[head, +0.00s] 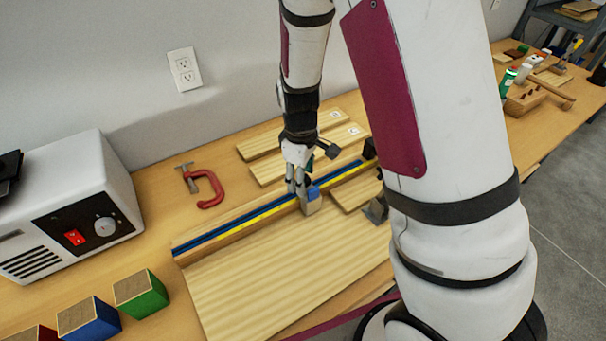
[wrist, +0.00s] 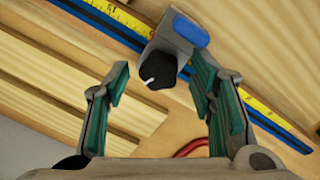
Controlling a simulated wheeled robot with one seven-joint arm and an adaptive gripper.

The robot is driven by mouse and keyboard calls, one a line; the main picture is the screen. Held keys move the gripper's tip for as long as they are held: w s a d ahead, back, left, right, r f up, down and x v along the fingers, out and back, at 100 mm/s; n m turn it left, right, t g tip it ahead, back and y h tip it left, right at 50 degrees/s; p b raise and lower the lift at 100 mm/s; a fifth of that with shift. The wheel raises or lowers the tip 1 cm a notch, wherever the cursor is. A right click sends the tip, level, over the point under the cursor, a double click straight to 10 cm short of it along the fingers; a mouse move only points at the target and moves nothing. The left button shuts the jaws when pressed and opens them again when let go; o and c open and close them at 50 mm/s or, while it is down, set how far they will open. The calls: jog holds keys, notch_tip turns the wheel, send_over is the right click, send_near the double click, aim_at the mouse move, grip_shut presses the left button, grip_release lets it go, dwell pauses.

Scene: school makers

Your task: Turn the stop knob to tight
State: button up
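The stop is a grey block (head: 312,207) with a blue part on top, sitting on the fence rail (head: 222,231) with its blue track and yellow measuring tape. In the wrist view the block (wrist: 171,34) carries a black round stop knob (wrist: 157,71) with a white pointer mark directed to the lower left. My gripper (head: 300,191) is at the stop in the head view. In the wrist view my gripper (wrist: 160,75) is open, with one green-padded finger on each side of the knob and gaps between. The knob is hidden in the head view.
A red clamp (head: 206,190) lies behind the rail. Wooden boards (head: 252,146) lie behind it and a wide board (head: 270,285) in front. A white machine (head: 70,200) with a red switch and coloured blocks (head: 140,294) stand at the left.

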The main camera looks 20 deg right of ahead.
jog(key=c, duration=1)
